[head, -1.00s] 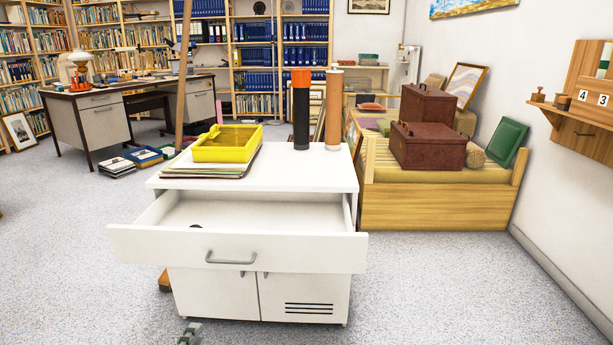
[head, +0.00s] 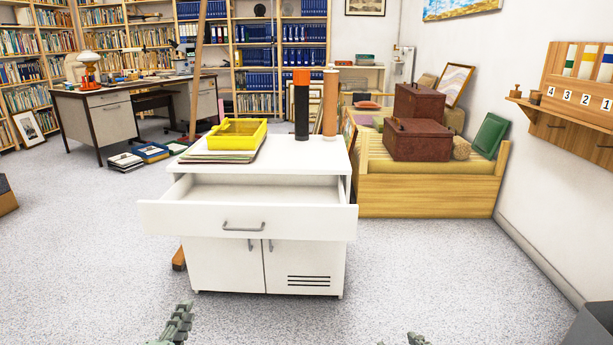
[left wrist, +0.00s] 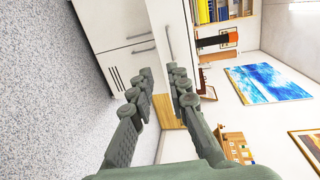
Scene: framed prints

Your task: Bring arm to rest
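My left gripper (head: 176,325) shows at the bottom edge of the head view, in front of the white cabinet and clear of it. In the left wrist view my left gripper (left wrist: 161,76) has its two fingers apart with nothing between them. Only tips of my right gripper (head: 408,341) show at the bottom edge of the head view; the rest is cut off, so its opening is unclear. The white cabinet (head: 227,265) stands ahead with its top drawer (head: 290,222) pulled out. The visible part of the drawer's inside is bare.
On the cabinet top are a yellow tray (head: 228,148) on papers, a black tube with an orange cap (head: 301,110) and a brown tube (head: 330,110). A wooden bench (head: 425,195) with brown cases stands behind right. A grey bin (head: 592,325) is at lower right. Floor in front is open.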

